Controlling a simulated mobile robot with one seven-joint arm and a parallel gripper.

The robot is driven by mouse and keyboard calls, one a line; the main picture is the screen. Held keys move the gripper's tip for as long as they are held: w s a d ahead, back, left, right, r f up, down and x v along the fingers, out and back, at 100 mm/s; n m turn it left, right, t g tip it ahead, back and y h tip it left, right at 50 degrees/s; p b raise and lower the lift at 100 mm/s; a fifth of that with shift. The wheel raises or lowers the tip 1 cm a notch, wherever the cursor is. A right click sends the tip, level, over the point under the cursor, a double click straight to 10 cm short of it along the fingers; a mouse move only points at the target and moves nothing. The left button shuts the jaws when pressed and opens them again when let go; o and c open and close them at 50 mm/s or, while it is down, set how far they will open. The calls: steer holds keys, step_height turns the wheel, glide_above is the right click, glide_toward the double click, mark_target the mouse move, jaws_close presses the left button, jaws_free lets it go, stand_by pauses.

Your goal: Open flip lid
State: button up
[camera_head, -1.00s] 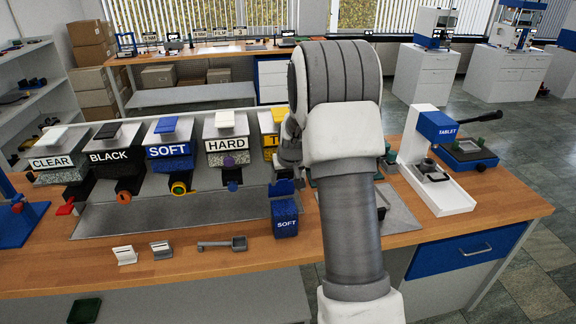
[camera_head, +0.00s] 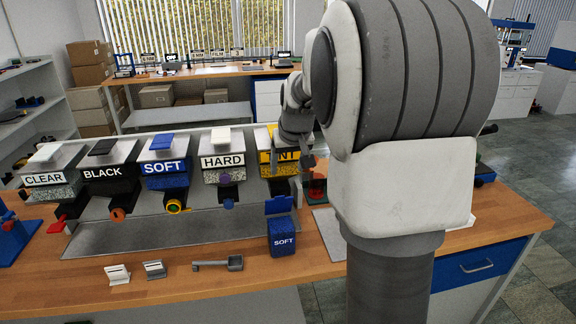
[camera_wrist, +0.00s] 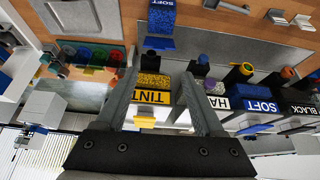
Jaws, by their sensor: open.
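A row of hoppers stands on the bench: CLEAR (camera_head: 48,178), BLACK (camera_head: 103,173), SOFT (camera_head: 163,168), HARD (camera_head: 223,161) and yellow TINT (camera_head: 282,157). Flat tabs show on the tops of the first four in the head view. My gripper (camera_wrist: 160,88) is open and empty, its fingers framing the TINT hopper in the wrist view, which looks upside down. A yellow tab (camera_wrist: 145,122) shows on TINT there, between the fingers. I cannot tell whether they touch anything. My arm partly hides TINT in the head view. A blue SOFT box (camera_head: 282,238) stands in front.
A grey spoon-like tool (camera_head: 220,264) and two small card stands (camera_head: 118,274) (camera_head: 154,269) lie near the bench's front edge. Knobs and spouts stick out below the hoppers. The HARD hopper is close beside TINT. The wooden strip (camera_head: 80,283) at the front left is mostly clear.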

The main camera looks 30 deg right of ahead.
steer(key=shift+r, duration=0.15)
steer(key=shift+c, duration=0.3)
steer(key=shift+f, duration=0.2)
steer(key=shift+c, duration=1.1)
steer(key=f+t+b, duration=0.1)
steer(key=f+b, duration=0.1)
steer(key=w+d+f+h+b, duration=0.1)
steer(key=f+b, duration=0.2)
steer(key=w+d+f+t+b, duration=0.1)
steer(key=f+b, duration=0.1)
steer(key=b, duration=0.1)
steer(key=shift+d+f+t, duration=0.2)
steer(key=shift+f+t, duration=0.1)
steer(key=shift+f, duration=0.1)
jaws_close()
steer(key=t+h+b, duration=0.3)
steer(key=t+b, duration=1.1)
steer(key=b, duration=1.5)
glide_toward(281, 198)
steer(key=b+x, duration=0.1)
steer(key=x, duration=0.6)
steer(key=shift+s+a+r, duration=0.1)
